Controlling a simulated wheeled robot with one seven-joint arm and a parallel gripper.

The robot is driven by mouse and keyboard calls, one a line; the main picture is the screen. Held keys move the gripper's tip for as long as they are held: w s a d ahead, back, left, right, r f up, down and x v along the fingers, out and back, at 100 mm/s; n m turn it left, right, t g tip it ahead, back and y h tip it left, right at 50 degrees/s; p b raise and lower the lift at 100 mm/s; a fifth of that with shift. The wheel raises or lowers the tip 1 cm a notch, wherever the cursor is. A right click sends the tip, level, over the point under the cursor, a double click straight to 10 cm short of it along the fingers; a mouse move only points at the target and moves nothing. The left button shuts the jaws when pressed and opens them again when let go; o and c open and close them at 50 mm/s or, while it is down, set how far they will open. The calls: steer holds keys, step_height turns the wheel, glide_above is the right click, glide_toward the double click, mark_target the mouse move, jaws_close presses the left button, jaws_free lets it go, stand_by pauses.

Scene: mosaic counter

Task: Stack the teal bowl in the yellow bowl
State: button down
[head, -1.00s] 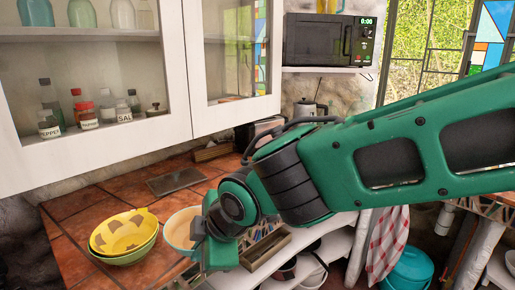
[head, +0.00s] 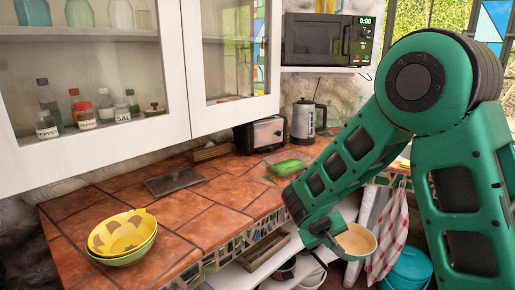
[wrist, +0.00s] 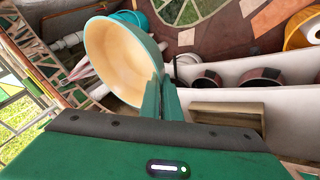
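The teal bowl (head: 357,240), cream inside and teal outside, is held by its rim in my gripper (head: 328,232). It hangs in the air off the counter's front edge, at the lower right of the head view. In the wrist view the teal bowl (wrist: 122,58) is tilted, its inside facing the camera, and the fingers (wrist: 170,98) are closed on its rim. The yellow bowl (head: 122,233), with brown patches, sits on the counter at the left. Green shows beneath it; I cannot tell whether that is a second bowl. My gripper is far to its right.
The tiled counter (head: 205,215) has free room right of the yellow bowl. A dark flat plate (head: 175,181), toaster (head: 260,134), kettle (head: 303,121) and green object (head: 290,167) lie further back. A shelf with pots (wrist: 255,75) is below.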

mark_target(345, 243)
steer(key=w+d+f+m, duration=0.1)
steer(key=d, duration=0.1)
steer(key=w+d+f+m+g, duration=0.1)
steer(key=d, duration=0.1)
steer(key=w+d+f+m+h, duration=0.1)
steer(key=d, duration=0.1)
steer(key=shift+w+d+f+g, duration=0.1)
steer(key=shift+w+d+g, duration=0.1)
steer(key=shift+w+g, duration=0.15)
steer(key=shift+a, duration=0.1)
